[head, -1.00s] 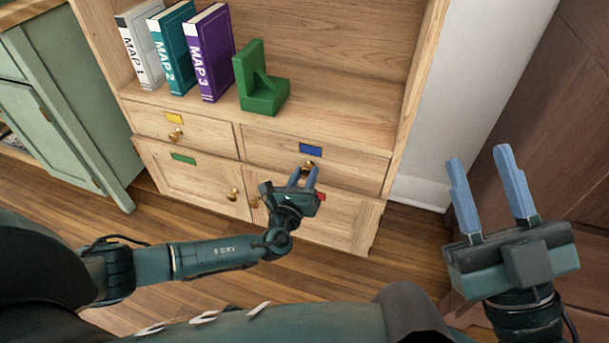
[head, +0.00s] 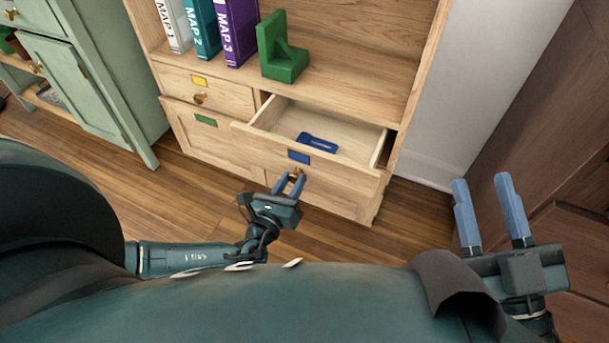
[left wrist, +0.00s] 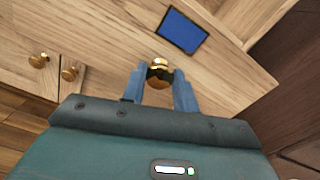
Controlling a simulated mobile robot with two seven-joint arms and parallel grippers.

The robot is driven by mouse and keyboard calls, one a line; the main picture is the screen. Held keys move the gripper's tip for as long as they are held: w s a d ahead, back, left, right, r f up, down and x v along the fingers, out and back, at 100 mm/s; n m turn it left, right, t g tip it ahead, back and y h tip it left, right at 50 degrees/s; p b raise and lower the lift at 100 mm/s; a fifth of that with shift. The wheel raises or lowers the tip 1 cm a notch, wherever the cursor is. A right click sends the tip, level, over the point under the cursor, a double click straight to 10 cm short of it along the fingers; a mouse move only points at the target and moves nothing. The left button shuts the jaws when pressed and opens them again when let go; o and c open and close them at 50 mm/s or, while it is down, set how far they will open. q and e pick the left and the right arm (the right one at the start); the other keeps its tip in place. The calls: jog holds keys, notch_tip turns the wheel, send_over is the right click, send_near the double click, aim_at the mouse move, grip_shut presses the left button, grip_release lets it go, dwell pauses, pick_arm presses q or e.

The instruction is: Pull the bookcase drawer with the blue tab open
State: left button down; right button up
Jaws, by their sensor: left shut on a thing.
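The bookcase drawer (head: 340,170) with the blue tab (head: 299,157) stands pulled out from the bookcase, and its inside shows. A dark blue object (head: 317,142) lies in it. My left gripper (head: 289,184) is shut on the drawer's brass knob, just below the blue tab. The left wrist view shows the knob (left wrist: 160,74) between the two blue fingers, with the blue tab (left wrist: 183,30) above it. My right gripper (head: 490,208) is open and empty at the right, away from the bookcase.
Below are cabinet doors, one with a green tab (head: 206,120). A yellow-tab drawer (head: 205,92) is shut at the left. Map books (head: 238,30) and a green bookend (head: 281,50) stand on the shelf above. A green cabinet (head: 75,85) is at left, dark brown furniture (head: 565,150) at right.

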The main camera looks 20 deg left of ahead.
pick_arm(q)
jog(key=shift+s, duration=0.95)
pick_arm(e)
jog(key=shift+s+f+h, duration=0.15)
jog(key=shift+f+h, duration=0.15)
jog(key=shift+f, duration=0.05)
pick_arm(q)
jog(key=c, duration=1.1)
grip_release()
